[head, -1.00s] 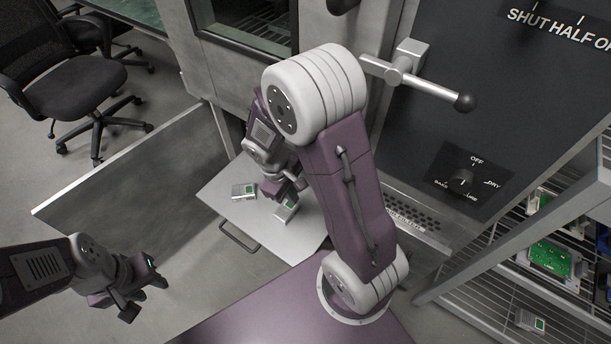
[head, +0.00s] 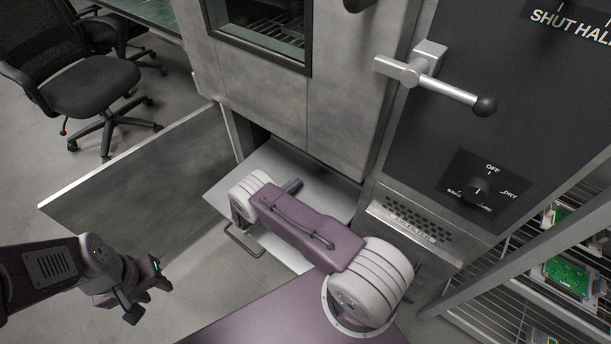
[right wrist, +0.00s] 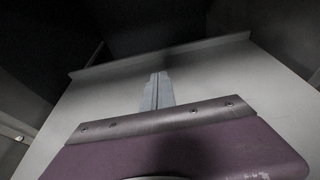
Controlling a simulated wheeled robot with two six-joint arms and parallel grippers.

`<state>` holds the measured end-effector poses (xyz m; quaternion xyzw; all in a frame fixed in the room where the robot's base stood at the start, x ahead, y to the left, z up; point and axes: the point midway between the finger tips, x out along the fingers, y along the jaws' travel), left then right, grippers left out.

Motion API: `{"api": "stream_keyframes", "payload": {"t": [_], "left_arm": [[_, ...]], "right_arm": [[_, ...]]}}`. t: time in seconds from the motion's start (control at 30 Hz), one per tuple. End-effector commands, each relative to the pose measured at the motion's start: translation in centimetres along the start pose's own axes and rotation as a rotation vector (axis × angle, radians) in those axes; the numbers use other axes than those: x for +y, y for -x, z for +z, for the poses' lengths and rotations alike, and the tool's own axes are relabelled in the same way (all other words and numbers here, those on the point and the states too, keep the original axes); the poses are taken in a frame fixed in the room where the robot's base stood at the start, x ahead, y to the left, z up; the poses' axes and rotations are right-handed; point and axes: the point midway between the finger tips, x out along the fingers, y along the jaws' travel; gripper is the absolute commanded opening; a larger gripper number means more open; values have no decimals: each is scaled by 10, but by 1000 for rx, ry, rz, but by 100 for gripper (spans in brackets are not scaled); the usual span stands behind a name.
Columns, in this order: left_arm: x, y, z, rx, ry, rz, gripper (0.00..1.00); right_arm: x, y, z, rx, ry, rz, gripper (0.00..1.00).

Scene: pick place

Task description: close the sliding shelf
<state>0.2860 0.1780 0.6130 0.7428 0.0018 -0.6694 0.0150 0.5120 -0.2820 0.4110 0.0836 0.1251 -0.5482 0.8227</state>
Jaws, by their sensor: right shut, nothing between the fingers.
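The sliding shelf (head: 282,160) is a flat grey plate standing out of the low opening in the oven-like cabinet. Its bar handle (head: 236,247) is at the front edge. My right arm lies low across the shelf and hides much of it, and the right gripper is not clear in the head view. In the right wrist view my right gripper (right wrist: 158,82) is shut and empty, its fingers pointing over the shelf (right wrist: 75,110) towards a raised edge. My left gripper (head: 158,279) is off to the left, away from the shelf; its finger gap is unclear.
An open grey door panel (head: 140,160) stands left of the shelf. A lever handle (head: 430,82) juts from the cabinet front. A wire rack (head: 480,315) with circuit boards stands at right. Office chairs (head: 90,85) are at the back left; floor between is clear.

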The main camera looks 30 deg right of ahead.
Motion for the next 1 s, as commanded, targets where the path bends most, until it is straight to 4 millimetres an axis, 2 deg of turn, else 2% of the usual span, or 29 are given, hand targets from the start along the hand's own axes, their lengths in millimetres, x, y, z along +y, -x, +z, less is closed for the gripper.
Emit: {"api": "stream_keyframes", "payload": {"t": [0.4, 0.5, 0.7, 1.0], "left_arm": [[-1, -37, 4, 0, 0, 0, 36], [-1, -42, 4, 0, 0, 0, 36], [-1, -47, 5, 0, 0, 0, 36], [-1, -47, 5, 0, 0, 0, 36]], "right_arm": [[-2, -91, -5, 2, -3, -6, 0], [-2, -107, 2, 1, -3, -5, 0], [-2, -124, 9, 2, -1, -3, 0], [-1, -126, 12, 2, 0, -2, 0]]}}
